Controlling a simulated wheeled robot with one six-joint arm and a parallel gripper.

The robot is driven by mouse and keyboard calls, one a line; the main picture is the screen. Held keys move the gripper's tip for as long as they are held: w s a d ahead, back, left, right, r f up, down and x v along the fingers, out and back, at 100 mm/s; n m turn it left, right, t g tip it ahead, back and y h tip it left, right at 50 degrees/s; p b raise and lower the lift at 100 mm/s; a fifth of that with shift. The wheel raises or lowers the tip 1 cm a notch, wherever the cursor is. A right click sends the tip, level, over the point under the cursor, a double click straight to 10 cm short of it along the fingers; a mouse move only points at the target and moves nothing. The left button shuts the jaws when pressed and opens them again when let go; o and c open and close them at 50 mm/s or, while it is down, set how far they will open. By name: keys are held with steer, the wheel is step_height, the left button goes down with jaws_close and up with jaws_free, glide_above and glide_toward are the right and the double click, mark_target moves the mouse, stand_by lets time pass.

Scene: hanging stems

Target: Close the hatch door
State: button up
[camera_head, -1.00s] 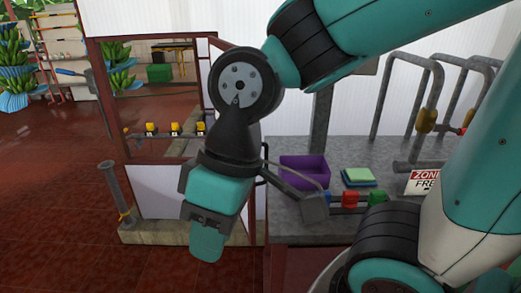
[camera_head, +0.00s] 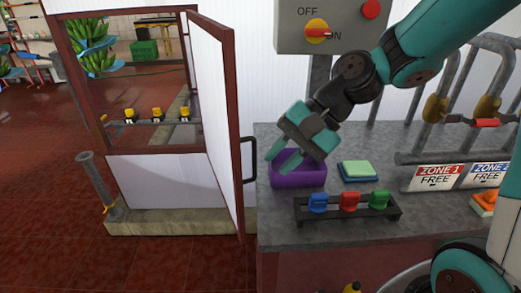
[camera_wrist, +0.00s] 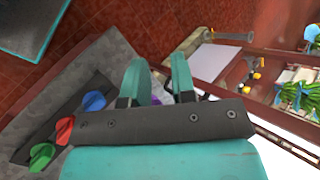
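The hatch door (camera_head: 213,100) is a white panel in a dark red frame. It stands open, swung out toward me from the hatch opening (camera_head: 150,90). Its black handle (camera_head: 249,160) is on the free edge, facing right. My gripper (camera_head: 290,160) is to the right of the handle, over the purple bin (camera_head: 300,178), and apart from the door. In the wrist view, my gripper (camera_wrist: 158,76) has two teal fingers with a gap between them and holds nothing clear. The door is not clearly seen in the wrist view.
The grey counter holds a rack with blue, red and green clips (camera_head: 349,203), a sponge stack (camera_head: 358,171) and zone signs (camera_head: 437,178). A switch box (camera_head: 330,25) hangs above. A grey post (camera_head: 95,180) stands left of the hatch. The red floor at left is clear.

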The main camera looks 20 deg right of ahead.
steer(key=w+d+f+m+t+y, duration=0.25)
steer(key=w+d+m, duration=0.25)
steer(key=d+m, duration=0.3)
steer(key=w+d+f+m+t+y, duration=0.1)
steer(key=w+d+f+m+t, duration=0.1)
steer(key=w+d+m+t, duration=0.5)
steer(key=m+g+p, duration=0.1)
steer(key=m+g, duration=0.1)
steer(key=g, duration=0.1)
glide_above(254, 175)
steer(key=f, duration=0.6)
steer(key=shift+w+d+f, duration=0.2)
steer(key=shift+w+f, duration=0.05)
steer(key=shift+f, duration=0.15)
jaws_close()
